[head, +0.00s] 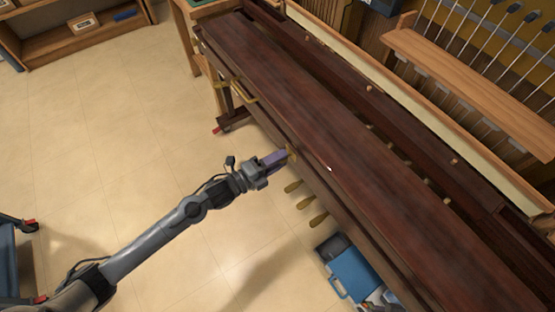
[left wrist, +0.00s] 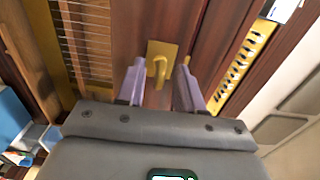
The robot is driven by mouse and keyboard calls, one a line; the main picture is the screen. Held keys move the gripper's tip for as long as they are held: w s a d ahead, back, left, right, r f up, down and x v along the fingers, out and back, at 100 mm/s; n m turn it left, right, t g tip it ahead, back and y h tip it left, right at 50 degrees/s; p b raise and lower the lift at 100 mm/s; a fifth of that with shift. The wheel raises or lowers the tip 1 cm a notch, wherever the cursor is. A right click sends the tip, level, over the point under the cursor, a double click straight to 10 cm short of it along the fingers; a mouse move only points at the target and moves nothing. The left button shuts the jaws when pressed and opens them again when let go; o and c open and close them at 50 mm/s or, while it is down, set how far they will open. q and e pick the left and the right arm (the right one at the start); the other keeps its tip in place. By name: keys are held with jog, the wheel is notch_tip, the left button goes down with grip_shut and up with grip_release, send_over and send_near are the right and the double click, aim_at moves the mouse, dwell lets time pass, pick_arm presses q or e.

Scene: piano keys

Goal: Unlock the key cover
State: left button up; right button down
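The key cover (head: 330,160) is a long, dark red-brown wooden lid, lying closed along the piano in the head view. A brass lock plate (left wrist: 156,48) with a brass key or knob (left wrist: 160,70) shows in the left wrist view. In the head view only a small brass edge (head: 291,154) shows at the piano's front. My left gripper (head: 283,157) has purple fingers and reaches the front edge near the lock. In the left wrist view its fingers (left wrist: 160,75) are apart, one on each side of the key; contact is not clear. My right gripper is not in view.
Brass pedals (head: 305,202) stick out below the piano front. A brass handle-like piece (head: 243,92) is farther along the front. A blue toolbox (head: 352,273) stands on the floor below. A wooden shelf (head: 80,35) is at the far left. The tiled floor (head: 120,150) left of the piano is mostly clear.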

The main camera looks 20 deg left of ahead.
pick_arm(q)
grip_shut()
